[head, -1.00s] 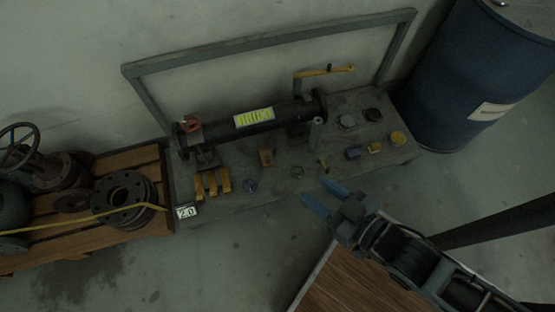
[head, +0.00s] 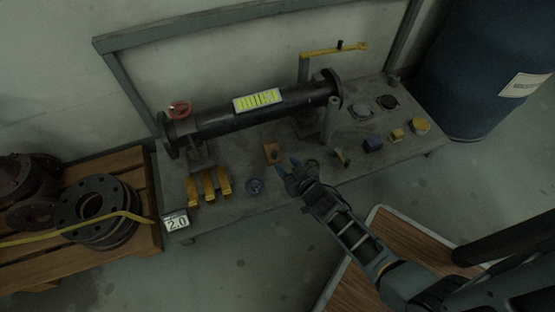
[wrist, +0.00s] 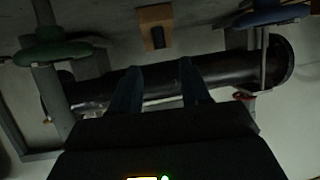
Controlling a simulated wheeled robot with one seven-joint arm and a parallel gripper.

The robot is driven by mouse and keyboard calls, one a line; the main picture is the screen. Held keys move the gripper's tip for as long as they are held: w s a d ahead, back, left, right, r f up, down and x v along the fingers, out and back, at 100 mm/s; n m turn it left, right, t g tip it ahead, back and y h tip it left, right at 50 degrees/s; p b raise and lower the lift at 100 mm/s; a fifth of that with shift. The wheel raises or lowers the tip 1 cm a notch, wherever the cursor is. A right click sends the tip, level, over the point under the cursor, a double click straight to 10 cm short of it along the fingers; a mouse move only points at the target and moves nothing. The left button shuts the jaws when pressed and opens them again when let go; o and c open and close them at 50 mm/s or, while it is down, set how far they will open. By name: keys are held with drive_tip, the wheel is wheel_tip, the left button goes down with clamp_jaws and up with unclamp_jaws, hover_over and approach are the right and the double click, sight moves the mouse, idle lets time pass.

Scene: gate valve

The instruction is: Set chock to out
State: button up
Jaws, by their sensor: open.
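A small brown wooden block (head: 271,153) sits on the grey bench, in front of the black pipe. It looks like the chock, though no label shows on it. In the wrist view the block (wrist: 156,17) has a dark peg or slot in its face and lies beyond my fingertips, near the top middle. My gripper (head: 289,167) is open and empty, just right of the block in the head view. In the wrist view its two blue fingers (wrist: 160,70) stand apart, with the pipe (wrist: 218,72) behind them. I see no contact with the block.
Yellow brackets (head: 209,186) stand left on the bench. A blue drum (head: 490,70) stands beyond the right end.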

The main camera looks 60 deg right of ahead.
sight(275, 153)
drive_tip(key=b+x, duration=0.3)
drive_tip(key=x, duration=0.3)
drive_tip(key=shift+w+d+f, duration=0.15)
drive_tip(key=shift+w+d, duration=0.1)
drive_tip(key=shift+w, duration=0.2)
clamp_jaws()
